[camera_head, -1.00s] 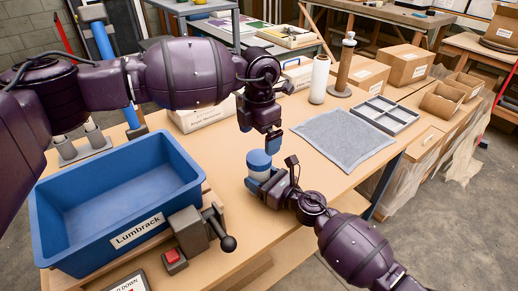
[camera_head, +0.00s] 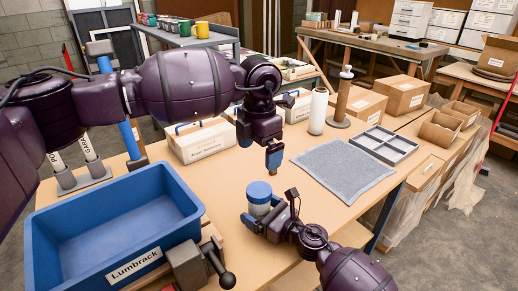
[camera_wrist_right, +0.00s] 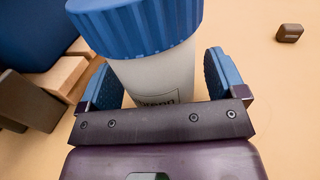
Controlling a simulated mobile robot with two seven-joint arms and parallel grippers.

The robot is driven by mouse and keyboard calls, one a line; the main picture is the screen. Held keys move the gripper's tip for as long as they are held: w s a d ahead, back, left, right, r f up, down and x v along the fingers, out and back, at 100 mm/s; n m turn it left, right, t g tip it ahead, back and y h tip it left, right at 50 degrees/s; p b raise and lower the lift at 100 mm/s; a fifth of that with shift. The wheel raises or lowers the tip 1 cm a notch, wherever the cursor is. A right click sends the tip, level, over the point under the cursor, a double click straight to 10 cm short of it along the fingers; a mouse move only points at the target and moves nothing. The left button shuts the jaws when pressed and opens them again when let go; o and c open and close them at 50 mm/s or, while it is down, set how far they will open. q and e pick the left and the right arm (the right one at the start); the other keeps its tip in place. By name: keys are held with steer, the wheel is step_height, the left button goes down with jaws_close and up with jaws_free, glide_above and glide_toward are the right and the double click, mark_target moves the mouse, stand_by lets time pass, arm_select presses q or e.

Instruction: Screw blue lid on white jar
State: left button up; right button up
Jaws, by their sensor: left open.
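The white jar (camera_head: 260,207) stands upright with the blue lid (camera_head: 259,190) on its top. Whether the lid is tight cannot be told. In the right wrist view the ribbed lid (camera_wrist_right: 135,25) covers the mouth of the jar (camera_wrist_right: 155,82), which has a dark-lettered label. My right gripper (camera_head: 258,225) is shut on the jar's body, one blue finger on each side, below the lid; its fingers also show in the wrist view (camera_wrist_right: 163,80). The jar's base is hidden. My left gripper (camera_head: 259,146) is open and empty, above the lid and apart from it.
A blue Lumbrack crate (camera_head: 185,240) fills the front left, beside a dark clamp-like device with a ball handle (camera_head: 227,275). A grey cloth (camera_head: 342,171) and a divided grey tray (camera_head: 380,145) lie to the right.

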steer(key=shift+s, duration=0.1)
steer(key=v, duration=1)
steer(key=shift+s+d, duration=0.2)
steer(key=shift+d, duration=0.1)
steer(key=shift+d, duration=0.1)
